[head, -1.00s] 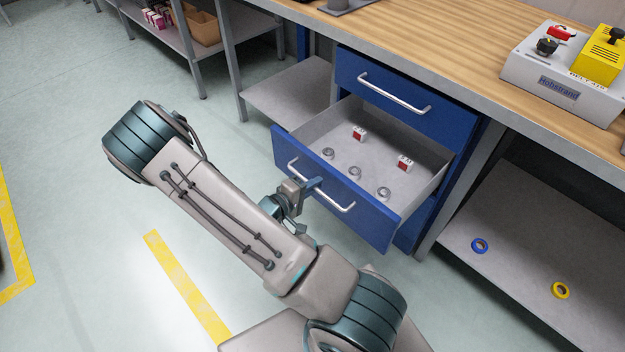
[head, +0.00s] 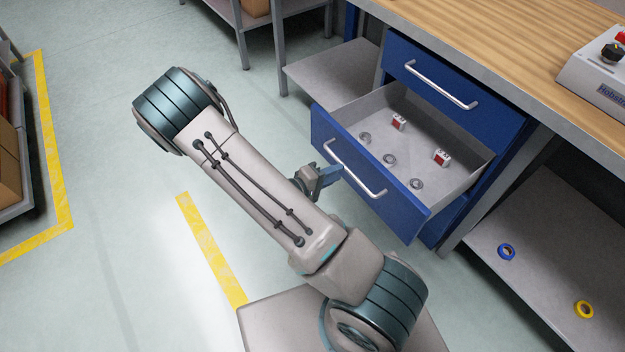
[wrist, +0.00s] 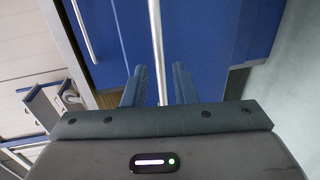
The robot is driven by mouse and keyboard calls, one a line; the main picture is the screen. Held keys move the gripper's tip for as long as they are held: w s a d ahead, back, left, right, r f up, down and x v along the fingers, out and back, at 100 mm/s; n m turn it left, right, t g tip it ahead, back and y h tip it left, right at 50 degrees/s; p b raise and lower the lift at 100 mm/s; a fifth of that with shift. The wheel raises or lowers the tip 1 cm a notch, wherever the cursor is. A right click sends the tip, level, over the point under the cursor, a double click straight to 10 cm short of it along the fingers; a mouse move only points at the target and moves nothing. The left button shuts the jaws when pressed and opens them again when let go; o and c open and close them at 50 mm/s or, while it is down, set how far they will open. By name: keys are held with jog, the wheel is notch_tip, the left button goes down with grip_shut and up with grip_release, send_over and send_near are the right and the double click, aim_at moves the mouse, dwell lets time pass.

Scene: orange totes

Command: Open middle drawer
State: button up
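The blue middle drawer (head: 365,190) is pulled well out from the cabinet in the head view, its grey interior exposed. Its silver bar handle (head: 357,170) runs along the front and also shows in the wrist view (wrist: 156,35). My gripper (head: 338,174) is at the front of the drawer, close to the handle. In the wrist view its two fingers (wrist: 158,85) are apart, with the bar seen between them and gaps on both sides. Whether the bar still lies within the finger depth is hard to tell.
Small red-and-white boxes (head: 399,122) and several clear round items (head: 389,159) lie in the drawer. The top drawer (head: 455,85) above is closed. A lower shelf (head: 540,255) at right holds blue and yellow tape rolls.

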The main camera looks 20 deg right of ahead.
jog(key=p+v, duration=0.1)
jog(key=v, duration=0.8)
jog(key=w+a+r+m+t+y+p, duration=0.2)
jog(key=w+a+r+y+p, duration=0.25)
jog(key=w+y, duration=0.2)
jog(key=w+a+r+t+y+p, duration=0.1)
jog(key=a+r+y+p, duration=0.15)
jog(key=r+y, duration=0.45)
jog(key=w+a+r+y+p, duration=0.2)
jog(key=a+r+y, duration=0.15)
jog(key=r, duration=0.75)
jog(key=s+d+r+g+p, duration=0.1)
jog(key=s+d+r+p, duration=0.1)
jog(key=s+r, duration=0.3)
jog(key=s+d+r+g+h+p, duration=0.1)
jog(key=s+d+r+p, duration=0.1)
jog(key=s+d+r, duration=0.2)
jog(key=s+d+r+m+g+h+p, duration=0.1)
jog(key=s+d+r+g+p, duration=0.1)
jog(key=s+r, duration=0.6)
jog(key=s+d, duration=0.1)
jog(key=s, duration=0.2)
jog(key=shift+s+d, duration=0.25)
jog(key=shift+d, duration=0.1)
jog(key=shift+r, duration=0.1)
